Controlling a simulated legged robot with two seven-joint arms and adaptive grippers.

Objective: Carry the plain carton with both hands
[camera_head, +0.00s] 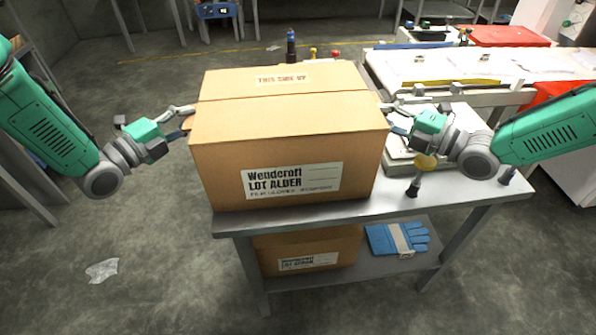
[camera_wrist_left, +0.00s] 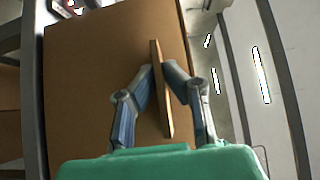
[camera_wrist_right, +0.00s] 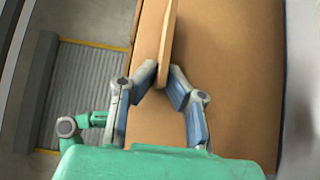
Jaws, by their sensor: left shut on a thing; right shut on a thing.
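The large brown carton (camera_head: 285,125) is upright at the metal table (camera_head: 440,205), with a "THIS SIDE UP" strip on top and a Wendcroft LOT ALDER label on its front. I cannot tell whether its base touches the tabletop. My left gripper (camera_head: 187,122) is shut on a thin cardboard flap on the carton's left side; the left wrist view shows the flap (camera_wrist_left: 160,85) between its fingers. My right gripper (camera_head: 388,117) is shut on the matching flap on the right side; this flap (camera_wrist_right: 168,40) shows in the right wrist view.
A second labelled carton (camera_head: 305,250) and blue gloves (camera_head: 398,238) lie on the lower shelf. The floor at left is open, with a scrap (camera_head: 102,271).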

